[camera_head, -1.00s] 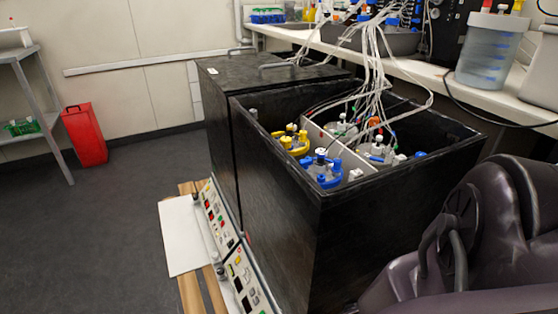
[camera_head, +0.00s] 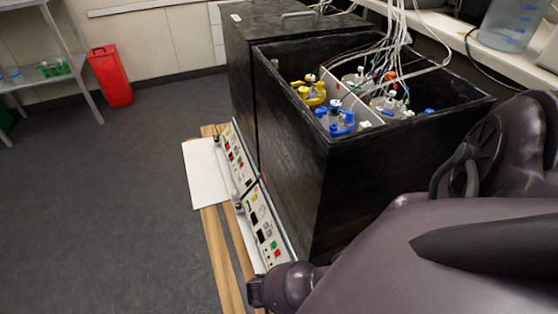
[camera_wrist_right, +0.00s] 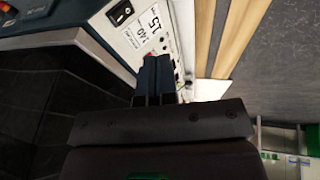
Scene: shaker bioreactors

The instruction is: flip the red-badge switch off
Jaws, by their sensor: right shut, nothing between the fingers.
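Two pale control panels run along the front foot of the black shaker boxes in the head view: a far panel (camera_head: 238,160) and a near panel (camera_head: 265,228). Both carry small colored buttons. In the right wrist view a black rocker switch (camera_wrist_right: 121,13) sits on the end face of a white panel (camera_wrist_right: 160,22), beside printed lettering. I cannot make out a red badge beside it. My right gripper (camera_wrist_right: 154,68) is shut and empty, its dark fingertips close to the panel below the lettering. Whether they touch is unclear. My left gripper is not in view.
The open black box (camera_head: 340,190) holds several capped vessels with tubes. Wooden rails (camera_head: 222,262) and a white board (camera_head: 205,173) lie by the panels. My right arm covers the lower right. A red bin (camera_head: 110,77) stands far left; the grey floor between is clear.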

